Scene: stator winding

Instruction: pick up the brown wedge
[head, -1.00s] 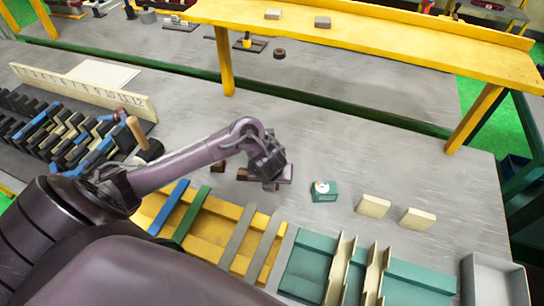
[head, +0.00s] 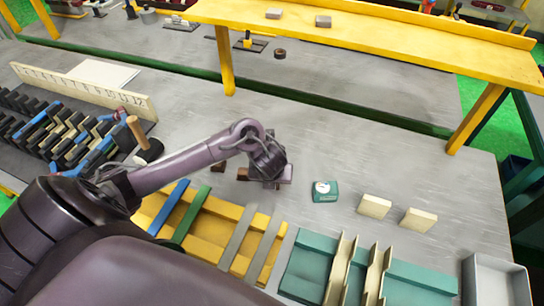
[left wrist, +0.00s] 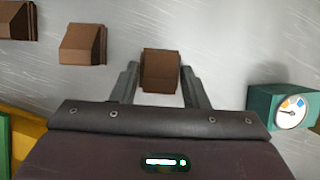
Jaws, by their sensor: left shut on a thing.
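My left gripper (head: 271,184) reaches down over the grey table from the left. In the left wrist view its two fingers (left wrist: 160,72) are shut on a brown wedge (left wrist: 161,66), one finger along each side. In the head view that wedge is mostly hidden by the gripper. Two more brown wedges lie to its left in the left wrist view, one nearer (left wrist: 82,45) and one at the corner (left wrist: 16,20). In the head view they also show, one close beside the gripper (head: 242,174) and one farther left (head: 218,167). My right gripper is not in view.
A green box with a dial (head: 325,191) stands right of the gripper, with two beige blocks (head: 374,206) (head: 419,220) beyond it. Yellow and green trays (head: 306,268) line the near edge. A mallet (head: 148,150) lies left.

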